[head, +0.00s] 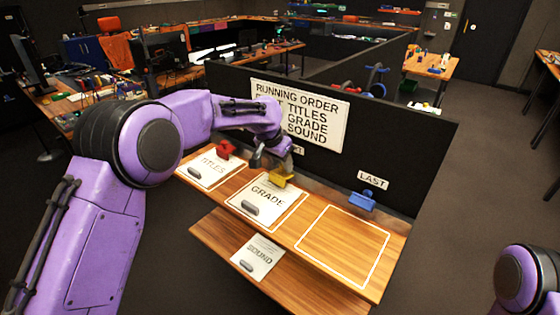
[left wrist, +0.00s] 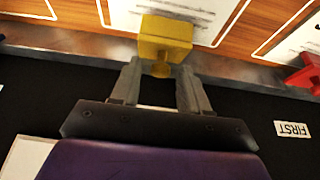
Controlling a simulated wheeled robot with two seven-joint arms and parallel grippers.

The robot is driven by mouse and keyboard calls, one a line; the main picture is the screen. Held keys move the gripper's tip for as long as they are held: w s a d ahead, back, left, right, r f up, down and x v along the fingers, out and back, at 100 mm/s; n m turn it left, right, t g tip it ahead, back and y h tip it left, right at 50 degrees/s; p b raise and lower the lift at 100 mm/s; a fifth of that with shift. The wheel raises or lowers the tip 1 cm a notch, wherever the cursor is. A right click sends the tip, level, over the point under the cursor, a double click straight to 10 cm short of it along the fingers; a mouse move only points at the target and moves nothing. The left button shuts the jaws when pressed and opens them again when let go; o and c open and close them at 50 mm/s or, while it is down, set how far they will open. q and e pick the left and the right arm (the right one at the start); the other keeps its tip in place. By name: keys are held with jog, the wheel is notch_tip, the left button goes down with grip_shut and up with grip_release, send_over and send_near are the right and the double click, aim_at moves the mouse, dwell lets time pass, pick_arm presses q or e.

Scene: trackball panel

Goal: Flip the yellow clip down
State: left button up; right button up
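The yellow clip (head: 281,180) sits at the back edge of the wooden shelf, above the GRADE card (head: 266,194). In the left wrist view the yellow clip (left wrist: 165,38) shows a block with a small knob facing my gripper. My left gripper (head: 269,163) is at the clip, just behind and above it. In the left wrist view its two fingers (left wrist: 158,75) are apart, with the knob at the mouth between their tips and small gaps on both sides. My right gripper is out of view.
A red clip (head: 224,149) is by the TITLES card (head: 209,168); a blue clip (head: 363,200) is under the LAST label (head: 373,180). The outlined space (head: 343,245) at right is empty. A SOUND card (head: 258,257) lies on the lower shelf. A dark panel (head: 400,150) stands behind.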

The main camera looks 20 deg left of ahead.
pick_arm(q)
grip_shut()
jog(key=f+t+b, duration=0.1)
jog(key=b, duration=0.3)
jog(key=s+f+t+h+b, duration=0.1)
jog(key=t+b, duration=0.1)
jog(key=b, duration=0.1)
jog(key=shift+s+a+b, duration=0.25)
jog(key=shift+a+b, duration=0.05)
jog(key=shift+b, duration=0.05)
jog(key=shift+s+b, duration=0.1)
jog(key=shift+b, duration=0.25)
jog(key=shift+r+t, duration=0.25)
jog(key=shift+t, duration=0.05)
